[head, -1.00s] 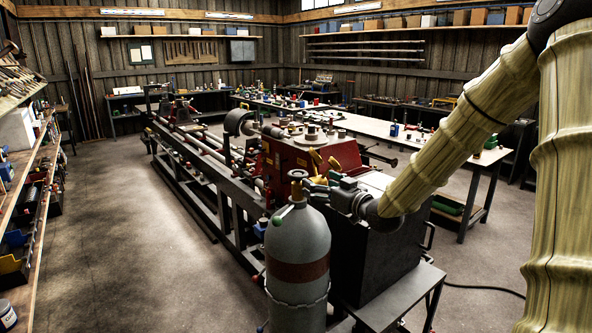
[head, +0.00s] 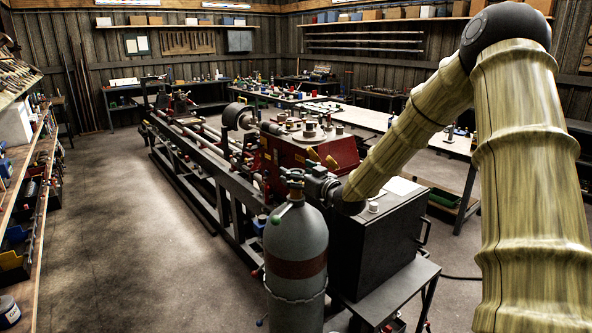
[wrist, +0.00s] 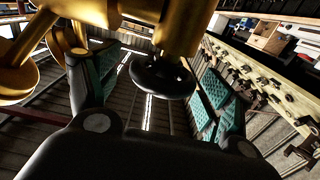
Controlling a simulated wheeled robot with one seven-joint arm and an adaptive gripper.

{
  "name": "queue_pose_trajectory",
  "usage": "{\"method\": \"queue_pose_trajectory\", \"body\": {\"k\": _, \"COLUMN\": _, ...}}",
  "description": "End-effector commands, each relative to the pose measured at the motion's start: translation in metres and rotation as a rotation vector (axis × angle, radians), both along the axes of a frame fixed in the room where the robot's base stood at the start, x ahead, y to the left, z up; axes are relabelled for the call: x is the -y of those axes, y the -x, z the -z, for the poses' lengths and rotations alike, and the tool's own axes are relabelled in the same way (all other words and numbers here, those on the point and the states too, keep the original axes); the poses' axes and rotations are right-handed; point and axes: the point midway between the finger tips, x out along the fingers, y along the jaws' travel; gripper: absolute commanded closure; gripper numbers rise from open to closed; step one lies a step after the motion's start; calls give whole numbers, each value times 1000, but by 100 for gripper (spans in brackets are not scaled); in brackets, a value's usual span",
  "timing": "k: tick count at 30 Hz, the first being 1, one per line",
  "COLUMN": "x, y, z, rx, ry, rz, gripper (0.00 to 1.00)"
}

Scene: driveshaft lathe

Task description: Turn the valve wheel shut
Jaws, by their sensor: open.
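The grey gas cylinder (head: 297,235) with a red-brown band stands upright in the head view. Its black valve wheel (wrist: 163,77) sits on a brass valve body (wrist: 185,28) in the wrist view. My gripper (head: 296,182) is at the top of the cylinder, coming from the right. In the wrist view my gripper (wrist: 152,90) is open, with a teal-padded finger on each side of the wheel. The wheel lies between the fingers, and I see a gap on its right side. Whether the left finger touches anything is unclear. In the head view the fingers partly hide the valve.
A red lathe headstock (head: 300,150) and its long bed stand behind the cylinder. A dark cabinet (head: 375,245) is right beside it, under my arm. Shelves with parts (head: 30,200) line the left wall. The floor (head: 130,240) at left is clear.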

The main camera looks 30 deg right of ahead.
Motion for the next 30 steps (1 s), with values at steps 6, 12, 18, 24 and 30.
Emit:
{"method": "queue_pose_trajectory", "body": {"k": 6, "x": -1, "y": -7, "z": 0, "rx": -1, "ry": -1, "rz": 0, "gripper": 19}}
{"method": "queue_pose_trajectory", "body": {"k": 12, "x": -1, "y": -7, "z": 0, "rx": 0, "ry": -1, "rz": 0, "gripper": 19}}
{"method": "queue_pose_trajectory", "body": {"k": 18, "x": -1, "y": -7, "z": 0, "rx": 0, "ry": 0, "rz": 0, "gripper": 47}}
{"method": "queue_pose_trajectory", "body": {"k": 24, "x": -1, "y": -7, "z": 0, "rx": 0, "ry": 0, "rz": 0, "gripper": 66}}
{"method": "queue_pose_trajectory", "body": {"k": 30, "x": -1, "y": -7, "z": 1, "rx": 0, "ry": 0, "rz": 14, "gripper": 66}}
